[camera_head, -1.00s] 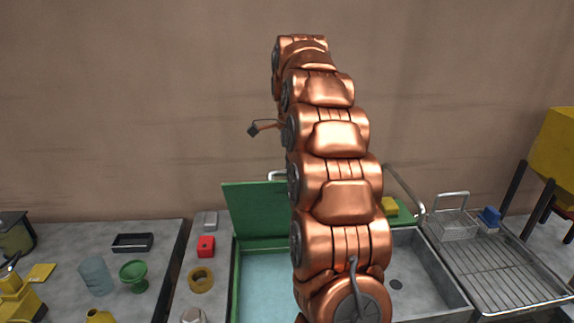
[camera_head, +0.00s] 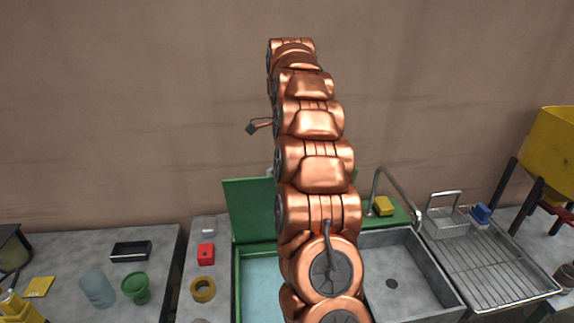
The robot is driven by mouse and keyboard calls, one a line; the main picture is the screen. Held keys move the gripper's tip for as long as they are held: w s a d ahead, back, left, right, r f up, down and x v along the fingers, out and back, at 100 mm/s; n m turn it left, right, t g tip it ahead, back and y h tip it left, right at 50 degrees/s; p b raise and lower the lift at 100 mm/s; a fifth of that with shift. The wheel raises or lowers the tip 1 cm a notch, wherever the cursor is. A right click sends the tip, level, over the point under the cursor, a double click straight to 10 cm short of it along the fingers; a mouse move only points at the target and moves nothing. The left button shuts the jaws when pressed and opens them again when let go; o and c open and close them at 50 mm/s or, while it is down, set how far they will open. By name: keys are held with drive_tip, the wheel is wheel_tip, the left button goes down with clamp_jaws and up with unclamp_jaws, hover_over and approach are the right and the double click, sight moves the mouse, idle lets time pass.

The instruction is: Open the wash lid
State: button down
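The wash lid (camera_head: 249,209) is a green panel. It stands raised, roughly upright, at the back edge of the green-rimmed wash basin (camera_head: 237,283), which has pale blue water (camera_head: 259,279) inside. My copper arm crosses in front and hides the lid's right part and much of the basin. A small dark tip on a copper stalk, seemingly one finger of my gripper (camera_head: 252,128), shows left of the arm, above the lid in the picture. The rest of my gripper is hidden behind the arm, so its opening and any contact with the lid cannot be seen.
Right of the basin are a grey sink (camera_head: 420,282), a curved tap (camera_head: 400,188), a yellow sponge (camera_head: 384,206) and a wire rack (camera_head: 484,262). Left are a red block (camera_head: 206,254), a yellow ring (camera_head: 203,290) and a green cup (camera_head: 136,287). A plain wall stands behind.

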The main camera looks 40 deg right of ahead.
drive_tip(key=shift+f, duration=0.25)
drive_tip(key=c, duration=1.3)
unclamp_jaws()
drive_tip(key=shift+w, duration=0.2)
drive_tip(key=shift+o, duration=1)
drive_tip(key=shift+s+r, duration=0.1)
